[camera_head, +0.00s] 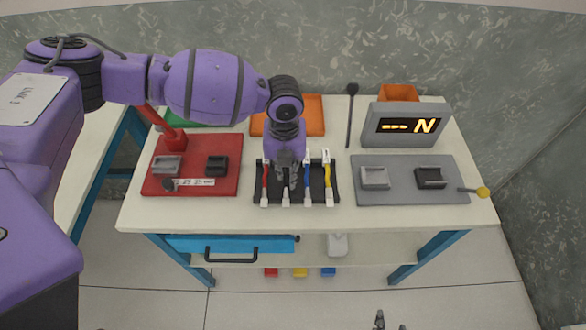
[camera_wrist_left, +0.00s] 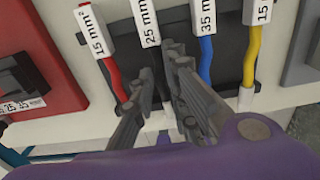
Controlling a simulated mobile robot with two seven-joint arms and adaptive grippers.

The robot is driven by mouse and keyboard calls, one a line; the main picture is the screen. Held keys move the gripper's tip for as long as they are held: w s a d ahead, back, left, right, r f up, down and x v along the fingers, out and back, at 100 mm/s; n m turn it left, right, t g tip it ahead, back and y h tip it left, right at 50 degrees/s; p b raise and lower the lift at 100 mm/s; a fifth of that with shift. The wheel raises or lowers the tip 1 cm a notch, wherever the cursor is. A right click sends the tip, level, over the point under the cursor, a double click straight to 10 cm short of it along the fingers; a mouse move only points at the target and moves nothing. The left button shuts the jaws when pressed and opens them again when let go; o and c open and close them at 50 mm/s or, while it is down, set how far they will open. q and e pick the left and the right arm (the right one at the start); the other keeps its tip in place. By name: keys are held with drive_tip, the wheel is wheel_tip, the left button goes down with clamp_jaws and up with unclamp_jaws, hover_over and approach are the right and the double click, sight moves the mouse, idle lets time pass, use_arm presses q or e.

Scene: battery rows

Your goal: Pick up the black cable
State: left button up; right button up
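The black cable shows in the left wrist view by its white end (camera_wrist_left: 145,22) marked 25 mm². It lies between the red cable (camera_wrist_left: 115,78) and the blue cable (camera_wrist_left: 206,60). In the head view its lower white end (camera_head: 286,200) shows below my left gripper (camera_head: 287,180), which hides most of the rest. In the left wrist view my left gripper (camera_wrist_left: 162,68) is open, its fingers apart at either side of the black cable's line. I cannot tell if they touch it. My right gripper (camera_head: 390,322) barely shows at the bottom edge, its two tips apart.
The cables lie on a black rack (camera_head: 334,197), with a yellow cable (camera_head: 328,178) at its right. A red tray (camera_head: 192,186) lies left and a grey tray (camera_head: 410,195) right. A display (camera_head: 406,125) and an orange bin (camera_head: 398,92) stand behind.

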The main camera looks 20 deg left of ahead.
use_arm(q)
drive_tip(key=shift+r, duration=0.1)
clamp_jaws()
drive_tip(key=shift+r, duration=0.65)
drive_tip(key=s+r, duration=0.1)
drive_tip(key=r, duration=0.1)
drive_tip(key=s+r, duration=0.1)
drive_tip(key=r, duration=0.1)
drive_tip(key=s+d+r, duration=0.1)
drive_tip(key=s+r, duration=0.1)
drive_tip(key=r, duration=0.1)
drive_tip(key=shift+d+p, duration=0.1)
drive_tip(key=shift+p, duration=0.25)
drive_tip(key=s+d+r, duration=0.2)
drive_tip(key=s+r, duration=0.2)
drive_tip(key=s, duration=0.5)
drive_tip(key=shift+s+d+r, duration=0.25)
drive_tip(key=shift+d, duration=0.1)
